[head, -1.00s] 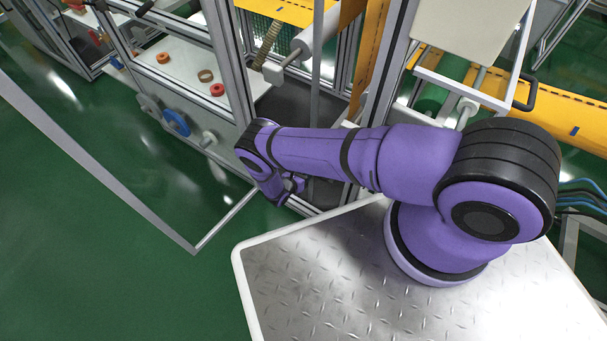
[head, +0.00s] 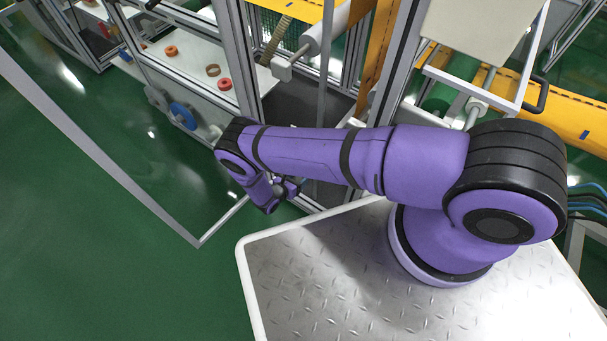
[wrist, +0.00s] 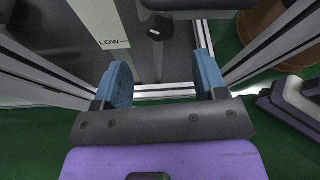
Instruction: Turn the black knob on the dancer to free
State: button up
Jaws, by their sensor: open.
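In the wrist view a black knob (wrist: 158,26) stands out from a grey panel, right of a white label (wrist: 108,30) reading "LOW" with a short line. Which setting the knob points to cannot be made out. My gripper (wrist: 163,78) is open and empty, its two blue finger pads wide apart. The knob appears beyond the fingertips, roughly between them in the picture, and nothing touches it. In the head view my gripper (head: 287,188) is small and partly hidden beside the machine frame, and the knob is not visible there.
Aluminium frame posts (wrist: 272,42) run close on both sides in the wrist view. In the head view an open framed door (head: 110,160) stands at left, and a white shelf (head: 190,65) holds orange rings. Green floor at lower left is clear.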

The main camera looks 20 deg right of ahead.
jog(key=shift+v, duration=1.3)
jog(key=shift+d, duration=0.1)
jog(key=w+d+f+m+t, duration=0.1)
jog(key=d, duration=0.2)
jog(key=w+d+f+m+t+y, duration=0.1)
jog(key=w+d+m, duration=0.1)
jog(key=w+d+f+m, duration=0.1)
jog(key=w+d+f, duration=0.1)
jog(key=d, duration=0.1)
jog(key=shift+w+d+f+m+t+y, duration=0.15)
jog(key=shift+d+m+t+y, duration=0.15)
jog(key=shift+m+t+y, duration=0.1)
jog(key=c, duration=0.9)
